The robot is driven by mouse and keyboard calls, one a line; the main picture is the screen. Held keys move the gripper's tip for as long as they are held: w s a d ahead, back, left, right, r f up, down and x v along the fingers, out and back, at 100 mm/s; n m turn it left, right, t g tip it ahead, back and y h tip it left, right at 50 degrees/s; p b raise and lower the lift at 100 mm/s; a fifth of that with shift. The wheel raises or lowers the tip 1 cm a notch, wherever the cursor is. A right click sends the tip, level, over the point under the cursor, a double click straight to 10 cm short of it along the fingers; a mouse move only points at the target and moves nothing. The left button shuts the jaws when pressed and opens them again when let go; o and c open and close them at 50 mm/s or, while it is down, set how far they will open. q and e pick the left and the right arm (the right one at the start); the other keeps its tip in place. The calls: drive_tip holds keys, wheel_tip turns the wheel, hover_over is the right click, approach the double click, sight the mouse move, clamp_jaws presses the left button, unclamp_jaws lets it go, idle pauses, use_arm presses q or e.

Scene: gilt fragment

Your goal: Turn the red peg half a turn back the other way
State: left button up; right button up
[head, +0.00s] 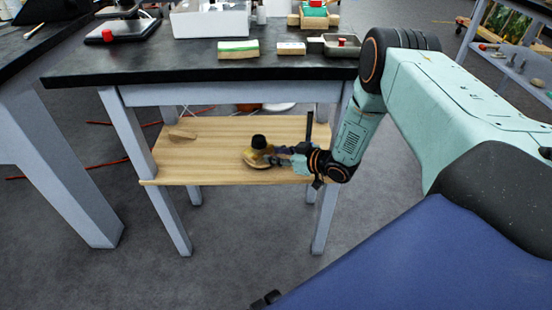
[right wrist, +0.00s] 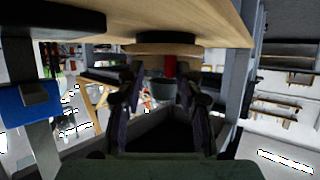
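A round wooden base (head: 256,163) with a black knob (head: 258,141) on top stands on the wooden lower shelf. In the right wrist view, which looks inverted, the round base (right wrist: 165,46) shows at the top. A red upright piece (right wrist: 170,67), likely the red peg, shows between it and a dark grey cylinder (right wrist: 163,88). My right gripper (head: 272,154) reaches in from the right at the knob. In the wrist view its two fingers (right wrist: 160,95) are apart, one on each side of the cylinder, with gaps visible. My left gripper is out of view.
The lower shelf (head: 200,165) holds a small wooden block (head: 183,134) at its left; its middle is clear. The black tabletop (head: 160,68) overhangs it, carrying a white box (head: 210,22) and a tray (head: 342,50). Table legs (head: 330,215) stand beside the shelf.

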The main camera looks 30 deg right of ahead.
drive_tip(key=shift+w, duration=0.15)
drive_tip(key=shift+c, duration=0.3)
clamp_jaws()
